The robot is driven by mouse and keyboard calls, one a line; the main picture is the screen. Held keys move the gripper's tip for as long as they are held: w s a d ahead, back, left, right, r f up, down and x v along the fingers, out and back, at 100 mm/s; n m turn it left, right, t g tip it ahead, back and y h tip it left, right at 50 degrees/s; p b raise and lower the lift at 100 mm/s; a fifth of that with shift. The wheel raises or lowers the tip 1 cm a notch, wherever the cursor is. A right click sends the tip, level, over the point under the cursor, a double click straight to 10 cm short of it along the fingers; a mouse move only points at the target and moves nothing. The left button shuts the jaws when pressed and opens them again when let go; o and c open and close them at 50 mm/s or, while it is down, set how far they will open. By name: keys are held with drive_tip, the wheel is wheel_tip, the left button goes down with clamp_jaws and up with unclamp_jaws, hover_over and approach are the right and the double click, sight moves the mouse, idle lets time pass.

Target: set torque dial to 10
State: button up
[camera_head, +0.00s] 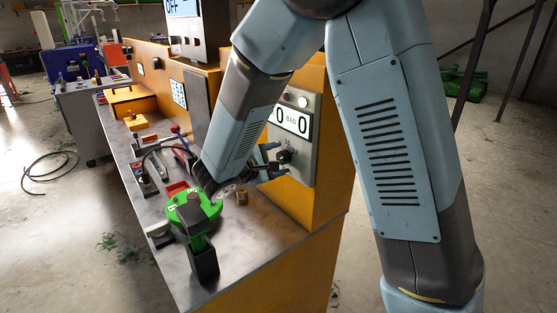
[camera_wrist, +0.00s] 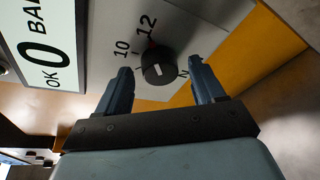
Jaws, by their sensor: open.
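The torque dial is a round black knob (camera_wrist: 158,66) on a grey panel, with "10" and "12" printed around it. A small red mark shows at the knob's edge, towards "12". In the head view the dial (camera_head: 285,156) sits low on the panel, partly behind my fingers. My gripper (camera_wrist: 160,68) is open, with one blue-grey finger on each side of the knob in the wrist view. Gaps show between the fingers and the knob there. I cannot tell how far the fingertips are from the panel.
A display (camera_head: 292,120) above the dial reads "0 BAD 0"; part of it (camera_wrist: 40,50) shows left in the wrist view. A green round fixture (camera_head: 194,212) stands on the grey bench top (camera_head: 255,235), with tools and small parts (camera_head: 150,165) behind.

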drive_tip(key=shift+d, duration=0.15)
drive_tip(key=c, duration=1)
drive_tip(key=shift+c, duration=0.2)
drive_tip(key=n+g, duration=0.1)
drive_tip(key=n, duration=0.2)
drive_tip(key=shift+w+r+n+g+h, duration=0.1)
drive_tip(key=shift+w+n+g+h, duration=0.1)
drive_tip(key=shift+n+g+h, duration=0.2)
drive_tip(key=n, duration=0.1)
drive_tip(key=n+g, duration=0.1)
drive_tip(key=n+h, duration=0.1)
drive_tip(key=shift+w+a, duration=0.1)
drive_tip(key=shift+a, duration=0.15)
drive_tip(key=shift+r+n, duration=0.1)
drive_tip(key=shift+n, duration=0.2)
